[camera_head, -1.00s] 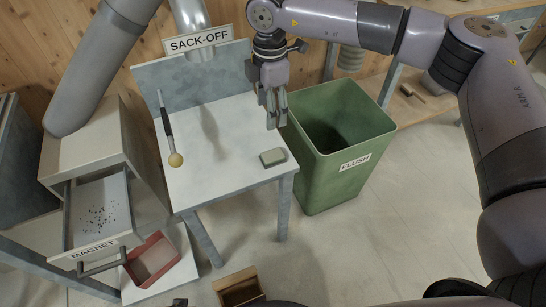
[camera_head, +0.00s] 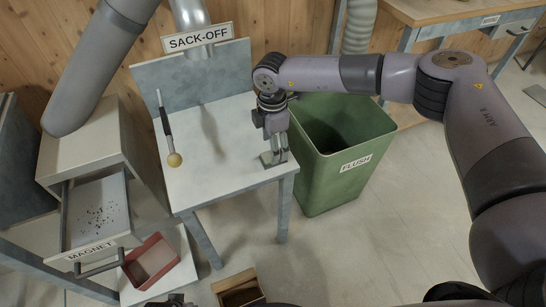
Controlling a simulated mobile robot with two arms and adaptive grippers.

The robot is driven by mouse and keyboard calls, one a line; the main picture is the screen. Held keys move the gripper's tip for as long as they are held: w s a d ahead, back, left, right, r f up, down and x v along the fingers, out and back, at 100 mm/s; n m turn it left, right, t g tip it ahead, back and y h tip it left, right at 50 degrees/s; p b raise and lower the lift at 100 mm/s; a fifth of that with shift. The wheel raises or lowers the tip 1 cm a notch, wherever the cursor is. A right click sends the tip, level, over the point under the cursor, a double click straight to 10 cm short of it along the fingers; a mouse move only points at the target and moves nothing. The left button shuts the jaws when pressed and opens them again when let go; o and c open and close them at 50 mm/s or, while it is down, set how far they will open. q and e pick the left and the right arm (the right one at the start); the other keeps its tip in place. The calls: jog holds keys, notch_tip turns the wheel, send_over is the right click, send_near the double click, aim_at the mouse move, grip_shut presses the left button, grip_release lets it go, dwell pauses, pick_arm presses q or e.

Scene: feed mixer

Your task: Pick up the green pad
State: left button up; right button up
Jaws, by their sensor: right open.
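The green pad (camera_head: 266,158) is a small block lying on the right front part of the pale table (camera_head: 215,178) under the SACK-OFF sign. My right gripper (camera_head: 278,159) points down at the pad, with its fingers open and the tips at about the pad's height. The fingers cover the pad's right part, so I cannot tell whether they touch it or stand on both sides of it. A dark piece at the bottom edge, likely part of my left gripper (camera_head: 174,301), shows too little to tell its jaws.
A green FLUSH bin (camera_head: 345,180) stands close to the table's right side. The MAGNET drawer (camera_head: 100,222) is open at left, above a red tray (camera_head: 150,262). An open box (camera_head: 238,289) stands on the floor.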

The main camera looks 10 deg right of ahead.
aim_at(264, 158)
notch_tip(264, 158, down, 4)
jog(key=shift+r, duration=0.15)
pick_arm(q)
jog(key=shift+w+r, duration=0.15)
jog(key=shift+r, duration=0.8)
pick_arm(e)
jog(key=shift+c, duration=0.4)
jog(key=c, duration=0.4)
pick_arm(q)
jog(key=shift+w, duration=0.2)
pick_arm(e)
jog(key=c, duration=0.6)
